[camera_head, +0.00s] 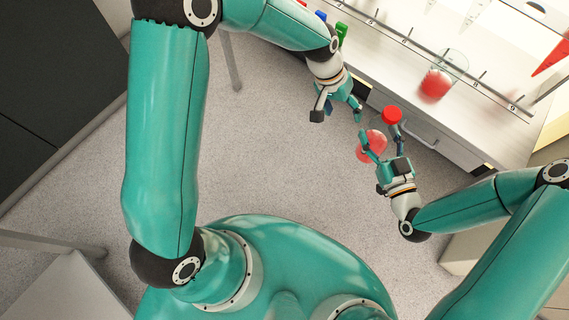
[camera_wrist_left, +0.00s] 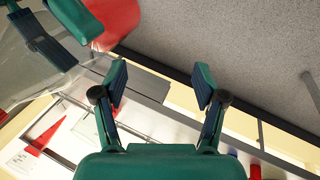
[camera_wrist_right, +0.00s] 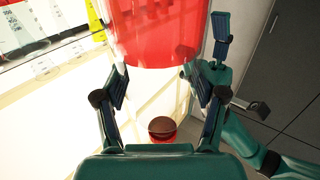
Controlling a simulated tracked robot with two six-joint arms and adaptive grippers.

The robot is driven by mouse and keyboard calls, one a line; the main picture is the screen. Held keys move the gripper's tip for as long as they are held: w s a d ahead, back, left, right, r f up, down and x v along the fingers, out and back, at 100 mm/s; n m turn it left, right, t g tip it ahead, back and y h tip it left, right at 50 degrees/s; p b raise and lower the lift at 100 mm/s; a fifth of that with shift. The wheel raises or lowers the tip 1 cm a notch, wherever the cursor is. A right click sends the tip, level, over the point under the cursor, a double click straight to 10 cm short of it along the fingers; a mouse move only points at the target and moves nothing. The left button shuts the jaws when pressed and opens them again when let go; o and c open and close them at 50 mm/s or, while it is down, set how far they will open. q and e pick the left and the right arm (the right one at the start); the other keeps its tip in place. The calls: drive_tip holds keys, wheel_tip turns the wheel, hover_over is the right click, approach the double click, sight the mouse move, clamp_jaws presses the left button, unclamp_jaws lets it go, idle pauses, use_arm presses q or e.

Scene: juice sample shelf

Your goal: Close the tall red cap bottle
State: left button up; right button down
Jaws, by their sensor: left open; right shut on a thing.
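A clear bottle with red liquid (camera_head: 371,143) is in my right gripper (camera_head: 387,140), held over the floor in front of the counter; it fills the top of the right wrist view (camera_wrist_right: 160,30). A red cap (camera_head: 392,115) shows at its upper end in the head view; I cannot tell whether it is seated. The left wrist view shows the bottle's clear wall (camera_wrist_left: 45,75) and right fingers beside it. My left gripper (camera_head: 338,112) is open and empty, left of the bottle and apart from it; its fingers also show in the left wrist view (camera_wrist_left: 160,80).
A counter (camera_head: 400,75) with a thin rail runs across the upper right. A clear container with red liquid (camera_head: 435,85) stands on it. Blue (camera_head: 321,15) and green (camera_head: 341,35) objects are farther left. A red, brown-centred object (camera_wrist_right: 163,130) shows in the right wrist view. Open floor (camera_head: 290,165) lies below.

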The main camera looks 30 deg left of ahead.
use_arm(q)
drive_tip(key=s+a+f+n, duration=0.1)
drive_tip(key=s+a+f, duration=0.2)
drive_tip(key=s+f, duration=0.5)
drive_tip(key=s+a+f+n, duration=0.1)
drive_tip(key=s+a+f, duration=0.2)
drive_tip(key=s+f, duration=0.6)
drive_tip(key=s, duration=0.3)
drive_tip(key=shift+s+f, duration=0.15)
drive_tip(key=shift+f, duration=0.15)
